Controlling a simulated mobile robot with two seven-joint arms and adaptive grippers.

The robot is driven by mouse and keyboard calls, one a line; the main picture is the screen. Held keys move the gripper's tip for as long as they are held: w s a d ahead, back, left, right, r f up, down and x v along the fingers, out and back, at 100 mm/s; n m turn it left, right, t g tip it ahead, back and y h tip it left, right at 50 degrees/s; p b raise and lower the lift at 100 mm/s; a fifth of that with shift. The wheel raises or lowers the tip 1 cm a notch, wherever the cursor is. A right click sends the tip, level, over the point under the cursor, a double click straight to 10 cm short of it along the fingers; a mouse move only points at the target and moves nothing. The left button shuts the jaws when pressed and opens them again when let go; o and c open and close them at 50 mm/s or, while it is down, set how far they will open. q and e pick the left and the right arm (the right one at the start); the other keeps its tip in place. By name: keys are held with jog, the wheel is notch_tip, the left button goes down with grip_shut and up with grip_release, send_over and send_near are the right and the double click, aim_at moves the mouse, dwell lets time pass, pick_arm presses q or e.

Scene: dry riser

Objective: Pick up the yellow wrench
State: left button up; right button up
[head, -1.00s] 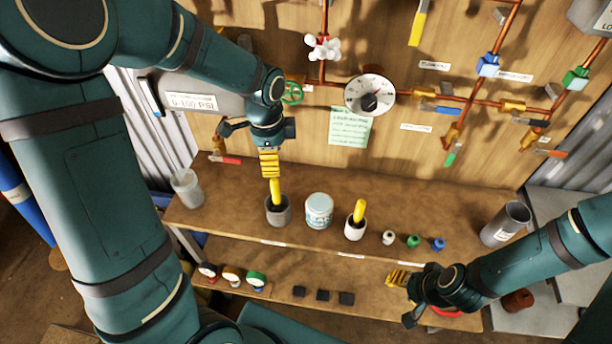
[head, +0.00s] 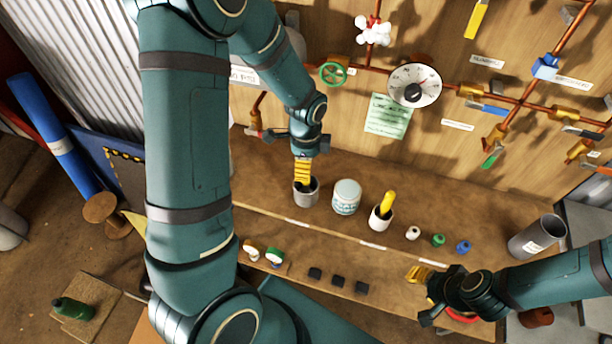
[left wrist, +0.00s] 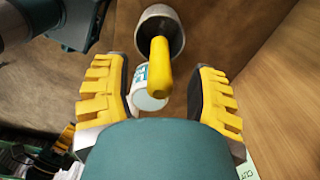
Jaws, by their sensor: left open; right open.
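A yellow handle (left wrist: 160,68) stands up out of a grey cup (left wrist: 163,22) in the left wrist view. Its lower end is hidden inside, so I cannot tell if it is the wrench. My left gripper (left wrist: 158,98) is open, with its yellow-padded fingers either side of the handle and apart from it. In the head view my left gripper (head: 303,172) is just above that cup (head: 306,195). A second yellow handle (head: 388,202) stands in another cup, and a long yellow piece (head: 477,18) is on the wall. My right gripper (head: 424,290) is open near the lower shelf.
A white-and-blue jar (head: 346,197) stands between the two cups. Small white, green and blue pieces (head: 438,240) and a grey cylinder (head: 537,237) are farther right. Copper pipes and a gauge (head: 414,85) are on the wall behind.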

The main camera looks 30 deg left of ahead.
pick_arm(q)
notch_tip(320, 180, down, 2)
jog(key=shift+f, duration=0.25)
grip_shut()
jog(key=shift+r, duration=0.15)
